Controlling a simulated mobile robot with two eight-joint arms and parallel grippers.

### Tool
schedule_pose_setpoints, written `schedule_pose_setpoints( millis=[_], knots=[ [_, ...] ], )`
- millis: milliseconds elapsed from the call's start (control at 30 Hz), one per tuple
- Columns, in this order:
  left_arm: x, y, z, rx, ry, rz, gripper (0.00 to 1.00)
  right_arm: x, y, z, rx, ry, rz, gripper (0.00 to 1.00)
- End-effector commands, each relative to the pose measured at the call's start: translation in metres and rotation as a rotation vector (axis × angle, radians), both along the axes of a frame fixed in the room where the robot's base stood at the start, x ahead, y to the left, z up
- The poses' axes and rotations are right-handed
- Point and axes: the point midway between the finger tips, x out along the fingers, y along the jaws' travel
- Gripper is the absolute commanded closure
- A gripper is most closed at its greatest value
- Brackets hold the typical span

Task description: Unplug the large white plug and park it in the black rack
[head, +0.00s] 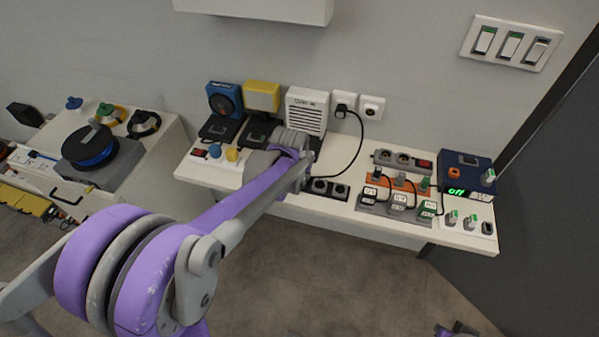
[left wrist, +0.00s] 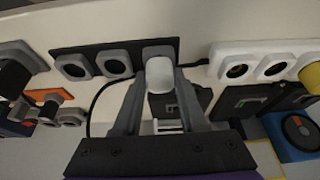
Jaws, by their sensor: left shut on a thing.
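The large white plug (left wrist: 160,76) is between the fingers of my left gripper (left wrist: 158,90), which is shut on it. In the left wrist view the plug is at the end socket of the black rack (left wrist: 88,62). Two empty round sockets of the rack show beside it. I cannot tell whether the plug is seated or just in front of the socket. In the head view the black rack (head: 340,196) lies at the table's front edge, and my left arm hides the plug. Only a small purple and dark part of my right arm shows at the bottom edge.
A white strip (head: 216,172) with blue and yellow plugs is left of the rack. A fan heater (head: 306,112) stands behind, its black cable running to a wall socket (head: 345,98). An orange strip (head: 385,182) with several plugs and a blue box (head: 455,165) are to the right.

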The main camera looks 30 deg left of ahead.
Motion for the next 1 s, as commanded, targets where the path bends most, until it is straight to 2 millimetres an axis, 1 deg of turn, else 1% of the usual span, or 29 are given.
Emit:
schedule_pose_setpoints(
  millis=[167, 200, 267, 300, 367, 633, 733, 867, 1000],
  knots=[
    [0.0, 0.0, 0.0, 0.0, 0.0, 0.0, 1.0, 0.0, 0.0, 0.0, 0.0, 0.0, 0.0, 1.0],
    [0.0, 0.0, 0.0, 0.0, 0.0, 0.0, 0.52, 0.0, 0.0, 0.0, 0.0, 0.0, 0.0, 1.0],
    [0.0, 0.0, 0.0, 0.0, 0.0, 0.0, 0.41, 0.0, 0.0, 0.0, 0.0, 0.0, 0.0, 1.0],
    [0.0, 0.0, 0.0, 0.0, 0.0, 0.0, 0.34, 0.0, 0.0, 0.0, 0.0, 0.0, 0.0, 1.0],
    [0.0, 0.0, 0.0, 0.0, 0.0, 0.0, 0.24, 0.0, 0.0, 0.0, 0.0, 0.0, 0.0, 1.0],
    [0.0, 0.0, 0.0, 0.0, 0.0, 0.0, 0.24, 0.0, 0.0, 0.0, 0.0, 0.0, 0.0, 1.0],
    [-0.002, -0.001, 0.005, 0.0, 0.0, 0.0, 0.24, 0.0, 0.0, 0.001, 0.0, -0.001, 0.0, 1.0],
    [-0.009, -0.002, 0.023, 0.0, 0.0, 0.0, 0.24, 0.001, 0.0, 0.004, 0.0, -0.002, 0.0, 1.0],
    [-0.02, -0.005, 0.051, 0.0, 0.0, 0.0, 0.24, 0.002, 0.0, 0.008, 0.0, -0.003, 0.0, 1.0]
  ],
)
